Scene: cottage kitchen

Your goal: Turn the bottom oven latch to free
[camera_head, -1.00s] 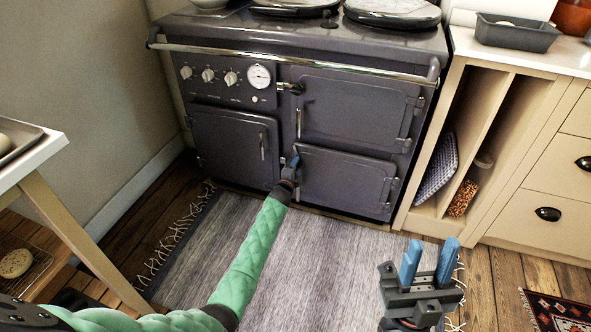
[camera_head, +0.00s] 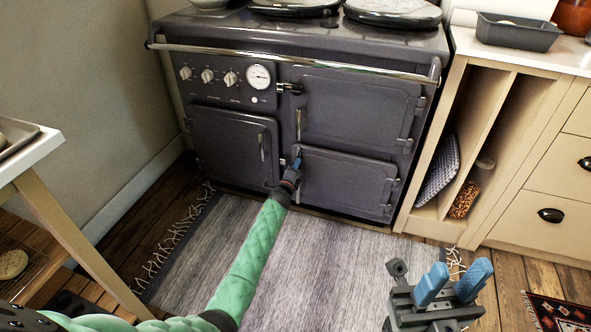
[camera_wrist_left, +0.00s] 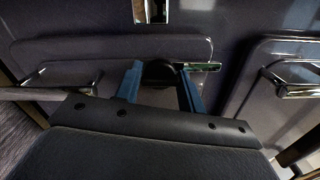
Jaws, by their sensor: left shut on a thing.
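The dark range cooker has a bottom right oven door (camera_head: 345,185), which is closed. My left gripper (camera_head: 297,163) is at this door's upper left corner, where the bottom oven latch sits. In the left wrist view the latch (camera_wrist_left: 158,72) shows as a dark round knob with a chrome lever pointing right. The blue fingers of my left gripper (camera_wrist_left: 160,88) are on either side of the knob, shut on it. In the head view the gripper hides most of the latch. My right gripper (camera_head: 452,282) is open and empty, low over the rug's right edge.
The upper right oven door (camera_head: 355,108) and left oven door (camera_head: 228,145) are closed. A chrome rail (camera_head: 290,57) runs across the cooker front. A cream cabinet (camera_head: 545,150) stands right, a side table (camera_head: 50,215) left. The grey rug (camera_head: 310,250) is clear.

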